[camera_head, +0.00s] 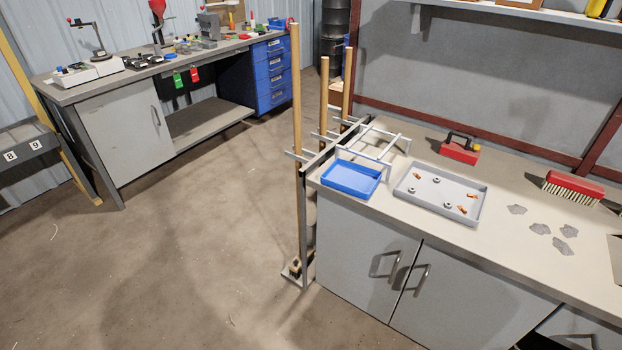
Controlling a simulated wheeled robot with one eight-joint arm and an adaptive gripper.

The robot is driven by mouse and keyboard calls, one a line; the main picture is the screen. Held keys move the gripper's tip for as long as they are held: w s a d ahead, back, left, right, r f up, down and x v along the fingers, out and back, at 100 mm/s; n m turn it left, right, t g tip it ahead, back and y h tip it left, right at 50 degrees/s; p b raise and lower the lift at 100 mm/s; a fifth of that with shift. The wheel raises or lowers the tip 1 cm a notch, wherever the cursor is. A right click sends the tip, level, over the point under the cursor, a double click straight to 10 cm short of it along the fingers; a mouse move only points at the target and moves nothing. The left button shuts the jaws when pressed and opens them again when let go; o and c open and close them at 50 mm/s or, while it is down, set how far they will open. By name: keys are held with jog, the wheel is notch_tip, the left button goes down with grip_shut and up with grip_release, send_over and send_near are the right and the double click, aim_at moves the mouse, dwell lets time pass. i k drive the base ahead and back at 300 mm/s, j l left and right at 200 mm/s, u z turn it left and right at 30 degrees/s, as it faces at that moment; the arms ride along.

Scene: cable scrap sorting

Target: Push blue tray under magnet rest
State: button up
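The blue tray (350,180) lies flat and looks empty near the left front corner of the right workbench. The magnet rest seems to be the pale metal rail frame (364,157) standing just behind it. The tray's back edge is close to the frame's front rail; I cannot tell whether it reaches beneath it. Most of the tray is in front of the frame. A red block with a black handle (460,149), likely the magnet, sits on the bench to the right of the frame. My gripper is not in view.
A grey tray (478,207) with nuts and copper-coloured bits lies right of the blue tray. Grey flakes (540,229) and a red brush (572,188) lie farther right. Upright wooden handles (296,100) stand at the bench's left end. The floor in front is mostly clear.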

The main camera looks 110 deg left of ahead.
aim_at(354, 179)
jog(key=j+u, duration=0.15)
jog(key=u, duration=3.4)
jog(key=j, duration=0.1)
